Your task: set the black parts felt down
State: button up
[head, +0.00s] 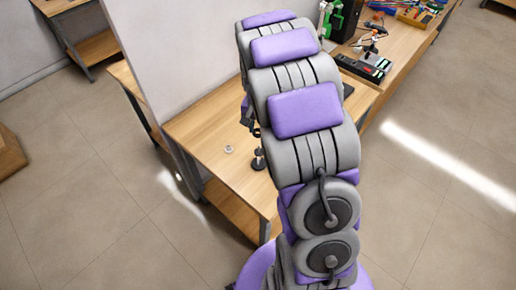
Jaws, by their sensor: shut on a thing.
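My gripper (251,120) is mostly hidden behind my own arm; only some dark and purple parts show at the arm's left side, above the wooden bench (205,122). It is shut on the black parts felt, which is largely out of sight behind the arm. A small dark patch (348,90) shows at the arm's right side; I cannot tell whether it is part of the felt. How high the felt is over the bench cannot be seen.
A small round silver piece (229,150) and a black knob-like piece (259,160) are on the bench's near left part. A dark device (364,67), tools and a green-and-black machine (342,20) stand farther back right. A pale wall (175,50) rises along the bench's left side.

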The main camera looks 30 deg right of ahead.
aim_at(258, 151)
notch_tip(258, 151, down, 10)
jog(key=b, duration=0.3)
jog(key=shift+f, duration=0.15)
jog(key=o, duration=1)
jog(key=shift+f, duration=0.1)
jog(key=r+p, duration=0.1)
jog(key=r, duration=1)
jog(key=r+p, duration=0.1)
jog(key=r, duration=0.5)
jog(key=shift+s+a+r+p, duration=0.2)
jog(key=shift+s+r+p, duration=0.05)
jog(key=shift+p, duration=0.05)
